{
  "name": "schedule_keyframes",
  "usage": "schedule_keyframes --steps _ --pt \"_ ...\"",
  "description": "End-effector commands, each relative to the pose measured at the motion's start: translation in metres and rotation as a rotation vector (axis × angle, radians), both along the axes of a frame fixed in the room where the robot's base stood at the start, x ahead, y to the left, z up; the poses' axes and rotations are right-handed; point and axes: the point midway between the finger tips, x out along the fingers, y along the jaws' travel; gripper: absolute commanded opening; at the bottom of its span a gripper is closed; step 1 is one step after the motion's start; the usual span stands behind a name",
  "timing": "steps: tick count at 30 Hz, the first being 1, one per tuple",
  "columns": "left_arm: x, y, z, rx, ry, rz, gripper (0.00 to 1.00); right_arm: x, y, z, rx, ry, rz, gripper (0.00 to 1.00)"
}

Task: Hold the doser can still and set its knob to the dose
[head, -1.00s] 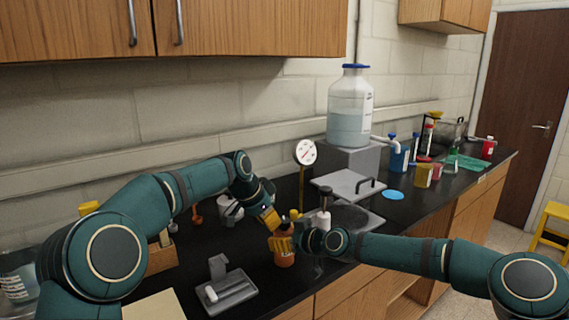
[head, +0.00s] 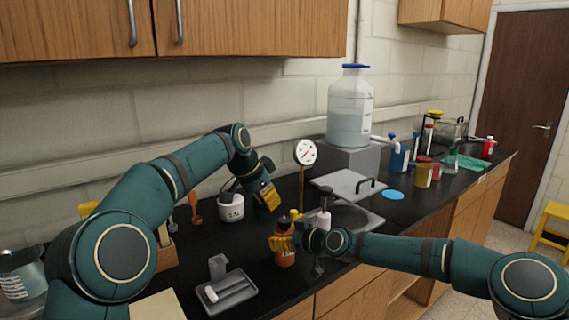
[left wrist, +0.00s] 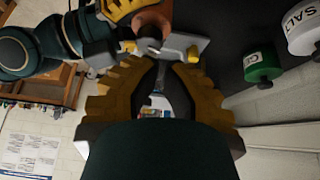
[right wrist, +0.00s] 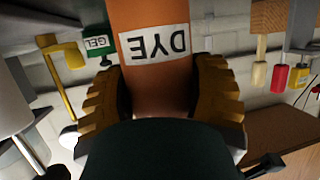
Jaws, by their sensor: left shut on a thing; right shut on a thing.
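The doser can is an orange bottle (head: 285,257) standing upright on the black counter, with a dark top (head: 284,219). Its white DYE label (right wrist: 155,47) shows upside down in the right wrist view. My right gripper (head: 283,243) is shut around the can's body, fingers on both sides. My left gripper (head: 273,205) is above and just left of the can's top. In the left wrist view its fingers are close together, with the can's round top (left wrist: 150,42) just beyond the tips. What lies between those fingertips is hidden.
A white SALT pot (head: 231,208) stands behind left, and a grey tray (head: 232,290) lies front left. A round dial gauge (head: 305,152) stands behind the can. A platform scale (head: 345,184) and large jug (head: 350,110) are to the right.

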Motion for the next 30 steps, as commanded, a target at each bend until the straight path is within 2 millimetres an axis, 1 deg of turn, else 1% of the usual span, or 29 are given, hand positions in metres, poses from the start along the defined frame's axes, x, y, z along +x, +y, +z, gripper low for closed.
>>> schedule_keyframes --steps 5,8,11,21,24,30 --pt "-0.013 -0.01 0.009 0.0 -0.002 -0.003 0.0 0.0 0.0 0.0 0.0 0.0 0.0 0.18" --pt "-0.016 -0.012 0.008 0.0 0.0 0.0 0.0 0.0 0.0 0.0 0.0 0.0 0.0 0.18" --pt "-0.015 -0.012 0.001 0.0 0.002 0.0 0.0 0.0 0.0 0.0 0.0 0.0 0.0 0.18" --pt "-0.016 -0.012 -0.039 0.001 0.003 -0.001 0.0 0.0 0.0 0.0 0.0 0.0 0.0 0.18" --pt "-0.016 -0.012 -0.048 0.0 0.001 0.0 0.0 0.0 0.0 0.0 0.0 0.0 0.0 0.18" --pt "-0.016 -0.012 -0.058 0.0 0.0 0.0 0.0 0.0 0.0 0.0 0.0 0.0 0.0 0.18"
